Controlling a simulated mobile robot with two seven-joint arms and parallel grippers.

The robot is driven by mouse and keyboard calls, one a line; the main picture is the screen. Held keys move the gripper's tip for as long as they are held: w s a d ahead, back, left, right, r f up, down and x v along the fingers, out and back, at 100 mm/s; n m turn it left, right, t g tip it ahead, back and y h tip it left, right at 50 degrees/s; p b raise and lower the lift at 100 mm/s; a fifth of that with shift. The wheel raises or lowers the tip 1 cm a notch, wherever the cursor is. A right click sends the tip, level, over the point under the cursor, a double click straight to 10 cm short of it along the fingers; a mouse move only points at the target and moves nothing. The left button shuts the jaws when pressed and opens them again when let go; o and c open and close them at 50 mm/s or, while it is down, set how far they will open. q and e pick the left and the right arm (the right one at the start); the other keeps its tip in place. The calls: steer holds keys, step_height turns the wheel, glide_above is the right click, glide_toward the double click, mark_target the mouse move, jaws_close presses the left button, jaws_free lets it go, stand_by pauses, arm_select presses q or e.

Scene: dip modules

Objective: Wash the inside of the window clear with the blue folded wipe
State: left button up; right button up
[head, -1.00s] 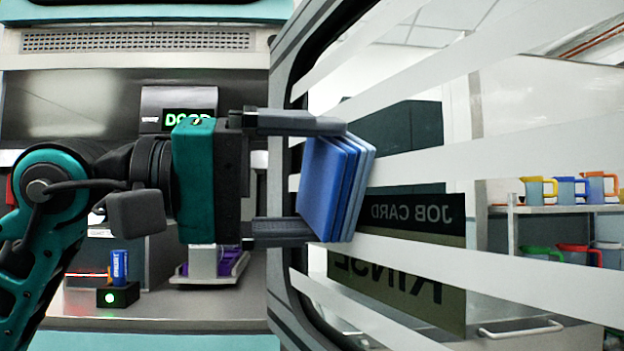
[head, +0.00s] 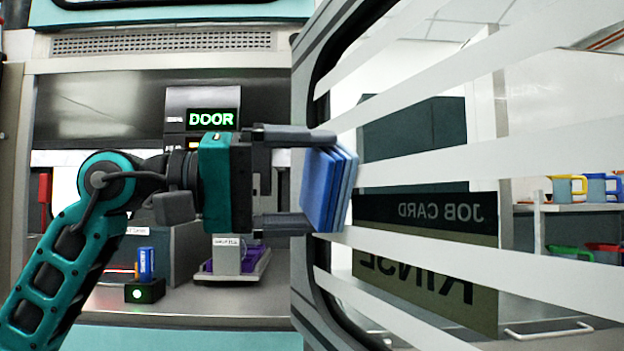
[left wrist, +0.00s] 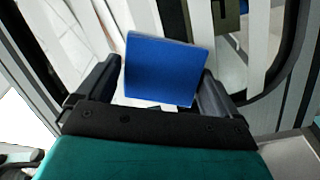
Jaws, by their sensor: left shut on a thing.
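The blue folded wipe (head: 325,190) is a stack of blue layers, upright at the window's left edge. My left gripper (head: 322,182) is shut on it, one finger above and one below. The left wrist view also shows the wipe (left wrist: 162,70) between the fingers (left wrist: 160,72). The window (head: 430,165) has several slanting white bands with clear strips between them. The wipe overlaps the glass in the head view; I cannot tell whether it touches. My right gripper is out of view.
The dark window frame (head: 304,240) stands close by the wipe. Signs reading JOB CARD (head: 430,208) and RINSE (head: 430,282) show mirrored through the glass.

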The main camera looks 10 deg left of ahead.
arm_select(q)
steer(key=shift+w+a, duration=0.1)
steer(key=shift+s+b+v, duration=0.2)
steer(key=shift+b+v, duration=0.3)
steer(key=shift+v, duration=0.6)
steer(key=shift+s+b+v, duration=0.2)
steer(key=shift+b+v, duration=0.3)
steer(key=shift+v, duration=0.6)
steer(key=shift+s+a, duration=0.4)
steer(key=shift+s, duration=0.1)
steer(key=shift+s+b+v, duration=0.25)
steer(key=shift+b+v, duration=0.45)
steer(key=shift+v, duration=0.75)
steer(key=shift+d, duration=0.15)
